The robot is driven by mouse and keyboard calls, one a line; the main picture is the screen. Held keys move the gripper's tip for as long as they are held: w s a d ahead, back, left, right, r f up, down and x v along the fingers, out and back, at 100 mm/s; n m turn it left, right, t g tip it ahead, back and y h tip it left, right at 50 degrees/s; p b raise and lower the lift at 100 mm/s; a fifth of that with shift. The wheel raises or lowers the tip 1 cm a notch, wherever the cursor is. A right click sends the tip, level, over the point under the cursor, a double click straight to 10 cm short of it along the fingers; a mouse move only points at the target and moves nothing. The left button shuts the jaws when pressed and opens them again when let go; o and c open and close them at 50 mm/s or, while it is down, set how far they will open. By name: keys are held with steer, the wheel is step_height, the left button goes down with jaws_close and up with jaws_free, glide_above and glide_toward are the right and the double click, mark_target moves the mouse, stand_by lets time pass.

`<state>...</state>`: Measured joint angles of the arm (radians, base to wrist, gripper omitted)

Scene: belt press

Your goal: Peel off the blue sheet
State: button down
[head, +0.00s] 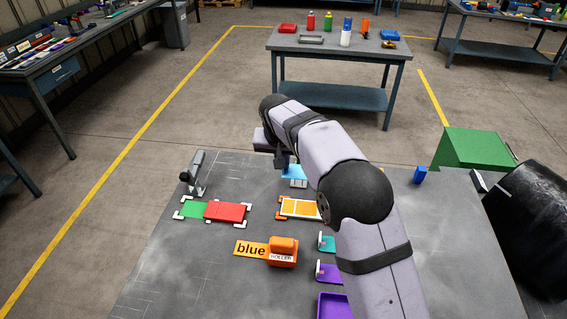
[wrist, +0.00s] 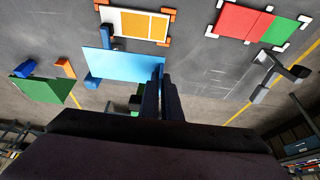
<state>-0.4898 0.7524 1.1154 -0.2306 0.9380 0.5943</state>
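The light-blue sheet (wrist: 120,64) lies across the middle of the wrist view, with one edge at my fingertips. In the head view, part of the sheet (head: 292,172) shows beyond my forearm. My gripper (wrist: 163,78) has its two dark fingers close together, and the sheet's edge appears pinched between them. Darker blue pieces (wrist: 94,83) show at the sheet's left side. My wrist and forearm hide much of the area around the sheet in the head view, and what lies beneath it is largely hidden.
An orange-and-white panel (head: 300,208) sits between orange corners. A red-and-green panel (head: 226,211) has white corners, with a grey clamp-like piece (head: 196,174) behind. A green box (head: 474,150) and black drum stand right.

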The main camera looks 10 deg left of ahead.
steer(key=shift+r+p, duration=1.85)
steer(key=shift+r, duration=0.6)
